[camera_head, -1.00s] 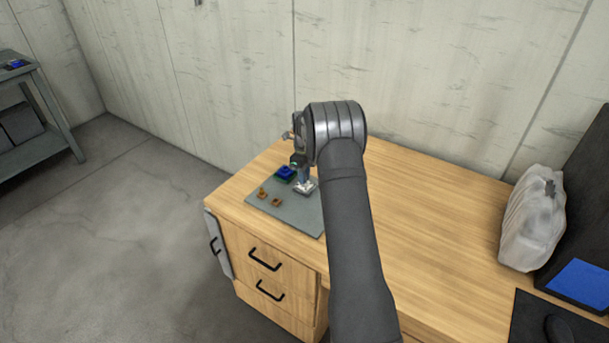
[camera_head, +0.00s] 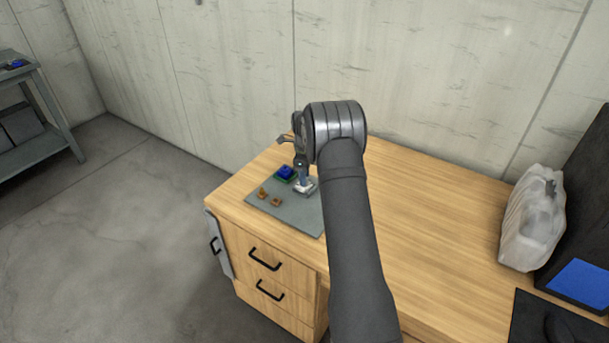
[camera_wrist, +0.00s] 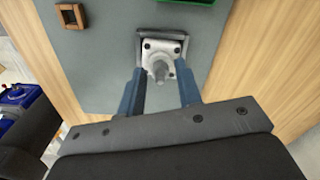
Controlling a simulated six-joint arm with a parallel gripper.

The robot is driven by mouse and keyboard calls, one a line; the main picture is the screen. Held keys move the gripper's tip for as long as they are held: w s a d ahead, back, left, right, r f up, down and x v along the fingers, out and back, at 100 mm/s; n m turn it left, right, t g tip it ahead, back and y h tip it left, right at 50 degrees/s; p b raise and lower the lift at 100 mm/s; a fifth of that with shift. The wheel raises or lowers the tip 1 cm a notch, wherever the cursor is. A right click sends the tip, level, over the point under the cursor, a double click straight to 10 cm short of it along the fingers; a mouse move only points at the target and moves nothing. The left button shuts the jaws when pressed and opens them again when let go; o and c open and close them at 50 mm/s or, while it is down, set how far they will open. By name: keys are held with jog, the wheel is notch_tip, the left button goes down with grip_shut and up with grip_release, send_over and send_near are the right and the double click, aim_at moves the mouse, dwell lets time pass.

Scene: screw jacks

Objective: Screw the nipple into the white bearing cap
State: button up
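The white bearing cap (camera_wrist: 150,48) sits in a dark grey holder (camera_wrist: 183,46) on the grey mat; it also shows in the head view (camera_head: 309,188). A grey metal nipple (camera_wrist: 160,74) stands upright at the middle of the cap. How deep it sits in the cap I cannot tell. My gripper (camera_wrist: 160,70) is over the cap, its blue fingers apart on either side of the nipple with visible gaps. In the head view my gripper (camera_head: 304,178) points down above the cap, partly hidden by my arm.
A blue block (camera_head: 285,172) on a green base stands just left of the cap. Two small brown parts (camera_head: 262,193) (camera_head: 276,202) lie on the grey mat (camera_head: 296,214). A white bag (camera_head: 535,220) stands far right. The desk's middle right is clear.

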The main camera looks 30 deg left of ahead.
jog(key=n, duration=0.4)
jog(key=shift+n, duration=0.3)
jog(key=n, duration=0.3)
jog(key=shift+n, duration=0.3)
grip_shut()
jog(key=m, duration=0.6)
jog(key=shift+m, duration=0.3)
jog(key=m, duration=0.5)
jog(key=shift+f, duration=0.1)
grip_release()
